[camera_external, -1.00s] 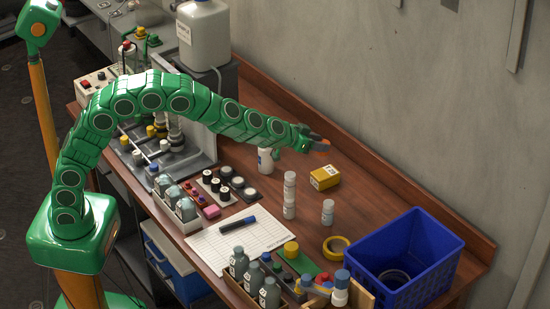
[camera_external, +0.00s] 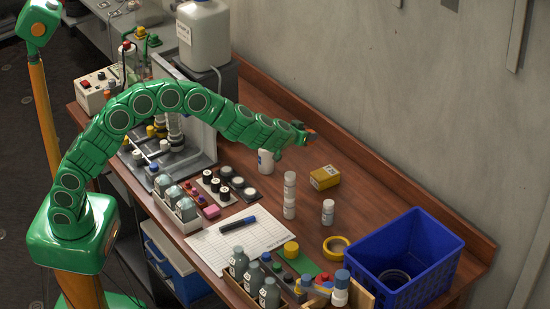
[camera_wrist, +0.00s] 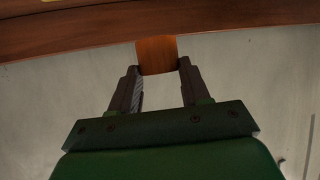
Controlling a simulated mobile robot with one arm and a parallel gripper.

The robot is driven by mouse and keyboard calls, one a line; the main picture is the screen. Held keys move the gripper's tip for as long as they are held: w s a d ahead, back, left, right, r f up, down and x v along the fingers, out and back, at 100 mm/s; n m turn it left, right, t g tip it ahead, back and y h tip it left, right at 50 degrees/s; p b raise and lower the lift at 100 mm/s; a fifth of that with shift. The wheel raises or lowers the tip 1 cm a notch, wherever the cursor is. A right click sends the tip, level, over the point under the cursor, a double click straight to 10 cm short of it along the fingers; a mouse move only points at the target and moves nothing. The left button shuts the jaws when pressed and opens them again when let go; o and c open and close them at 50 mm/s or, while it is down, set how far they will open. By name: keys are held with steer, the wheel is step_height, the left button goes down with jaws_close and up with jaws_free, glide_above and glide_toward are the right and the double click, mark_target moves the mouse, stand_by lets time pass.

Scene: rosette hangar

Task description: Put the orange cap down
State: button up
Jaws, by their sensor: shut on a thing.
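My gripper (camera_external: 303,131) is held in the air above the wooden bench, over the area behind the white bottle and left of the yellow box. In the wrist view my gripper (camera_wrist: 158,84) has its two dark fingers closed on the sides of the orange cap (camera_wrist: 157,54). The cap looks dark orange-brown there, with the bench edge and grey wall behind it. In the external view the orange cap (camera_external: 312,132) is only a small spot at the fingertips. It is clear of the bench surface.
A white bottle (camera_external: 265,161) stands below my gripper, partly hidden by it. A blue crate (camera_external: 405,255) is at the far right. The bench behind the yellow box is clear.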

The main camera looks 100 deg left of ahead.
steer(key=shift+n+g, duration=0.5)
steer(key=shift+s+a+f, duration=0.3)
steer(key=shift+a+f, duration=0.05)
steer(key=shift+f, duration=1.7)
steer(key=shift+s+a+f, duration=0.3)
steer(key=shift+f, duration=1.75)
steer(key=shift+s+a+f, duration=0.3)
steer(key=shift+a+f, duration=0.05)
steer(key=shift+f, duration=1.7)
steer(key=shift+f, duration=0.15)
steer(key=o, duration=1)
steer(key=shift+r, duration=0.2)
steer(key=shift+f+v, duration=0.1)
steer(key=shift+v, duration=2.9)
steer(key=shift+f+v, duration=0.15)
steer(key=shift+v, duration=2.85)
steer(key=shift+w+d, duration=0.1)
steer(key=shift+d, duration=0.1)
